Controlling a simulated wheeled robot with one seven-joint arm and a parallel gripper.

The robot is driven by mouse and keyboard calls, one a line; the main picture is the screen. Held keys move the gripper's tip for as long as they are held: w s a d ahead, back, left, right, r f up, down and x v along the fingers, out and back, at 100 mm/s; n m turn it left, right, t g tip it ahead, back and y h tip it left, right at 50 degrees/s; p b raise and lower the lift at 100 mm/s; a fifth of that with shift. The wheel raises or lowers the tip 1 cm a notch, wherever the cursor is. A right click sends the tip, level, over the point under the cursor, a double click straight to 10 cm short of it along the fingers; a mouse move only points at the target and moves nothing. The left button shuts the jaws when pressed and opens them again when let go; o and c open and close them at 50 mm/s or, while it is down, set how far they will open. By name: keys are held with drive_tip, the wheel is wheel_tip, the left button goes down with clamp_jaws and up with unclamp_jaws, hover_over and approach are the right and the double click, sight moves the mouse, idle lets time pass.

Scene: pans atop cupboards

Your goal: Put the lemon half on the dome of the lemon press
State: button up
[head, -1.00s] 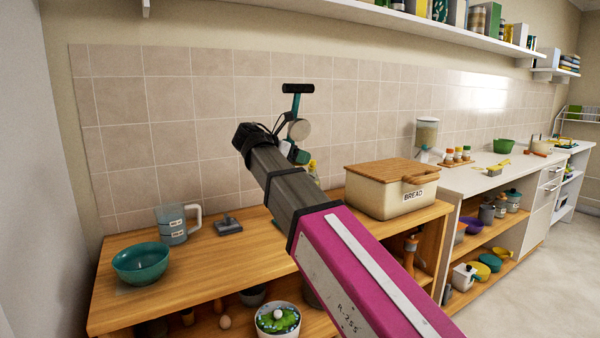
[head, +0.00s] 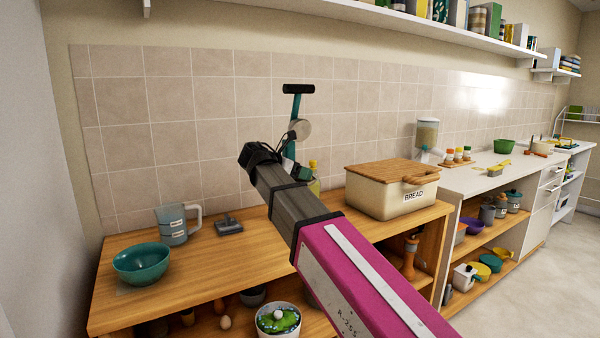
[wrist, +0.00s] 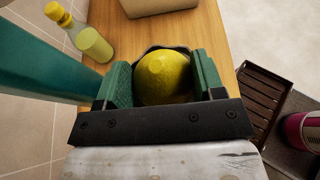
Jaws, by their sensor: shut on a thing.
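My gripper (wrist: 165,85) is shut on the yellow lemon half (wrist: 163,78), which sits between its two green fingers in the wrist view. The rounded peel side faces the camera; the cut side is hidden. A dark curved rim shows just behind the lemon half, and I cannot tell what it belongs to. In the head view my gripper (head: 290,168) is mostly hidden behind my arm, above the wooden counter near the bottle. The lemon half is not discernible there.
A bread box (head: 385,195) stands on the wooden counter (head: 200,265) to the right. A yellow-capped bottle (wrist: 92,42) is near my gripper. To the left are a grey block (head: 229,226), a measuring jug (head: 173,226) and a teal bowl (head: 141,264). The tiled wall is behind.

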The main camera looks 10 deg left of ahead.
drive_tip(key=o, duration=0.9)
drive_tip(key=v, duration=1.2)
drive_tip(key=shift+r, duration=0.1)
